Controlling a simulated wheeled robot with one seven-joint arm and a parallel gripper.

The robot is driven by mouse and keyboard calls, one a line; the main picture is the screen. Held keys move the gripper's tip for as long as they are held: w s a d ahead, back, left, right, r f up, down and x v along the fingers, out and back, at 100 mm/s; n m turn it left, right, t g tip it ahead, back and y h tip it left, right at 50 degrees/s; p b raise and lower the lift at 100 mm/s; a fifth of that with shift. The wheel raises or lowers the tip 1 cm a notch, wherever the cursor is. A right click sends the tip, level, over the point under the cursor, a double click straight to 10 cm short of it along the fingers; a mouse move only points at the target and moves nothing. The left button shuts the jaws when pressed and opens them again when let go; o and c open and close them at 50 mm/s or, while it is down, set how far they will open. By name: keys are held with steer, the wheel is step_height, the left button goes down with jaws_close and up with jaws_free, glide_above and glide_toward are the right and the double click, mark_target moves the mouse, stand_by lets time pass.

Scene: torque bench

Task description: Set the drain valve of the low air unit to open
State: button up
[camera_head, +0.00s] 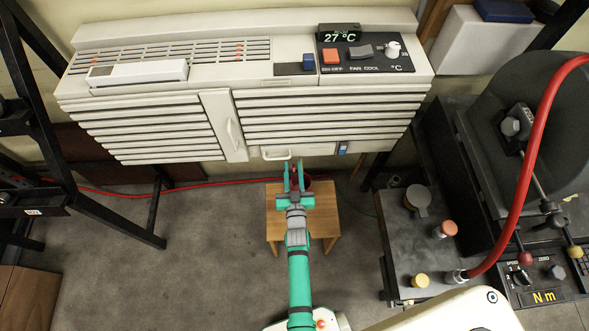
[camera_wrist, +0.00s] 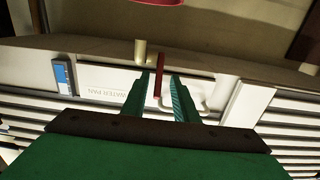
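The low air unit (camera_head: 240,90) is a wide cream box with slatted vents. The drain valve shows as a thin red lever (camera_wrist: 158,68) at the unit's underside edge in the wrist view, with a short cream pipe stub (camera_wrist: 140,52) beside it. My gripper (camera_head: 294,168) reaches to the unit's lower front edge. In the wrist view my gripper (camera_wrist: 160,80) is open, with the red lever between its fingers and gaps visible on both sides. The valve's body is hard to see, and the head view mostly hides the lever behind my gripper.
A white handle (camera_head: 276,155) and a water pan panel (camera_wrist: 105,87) are near the valve. A wooden stool (camera_head: 275,225) and red bucket (camera_wrist: 158,2) are below. A black bench (camera_head: 405,245) with a red hose (camera_head: 525,170) stands right.

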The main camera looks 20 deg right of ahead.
steer(key=shift+s+d, duration=0.1)
steer(key=shift+d, duration=0.05)
jaws_close()
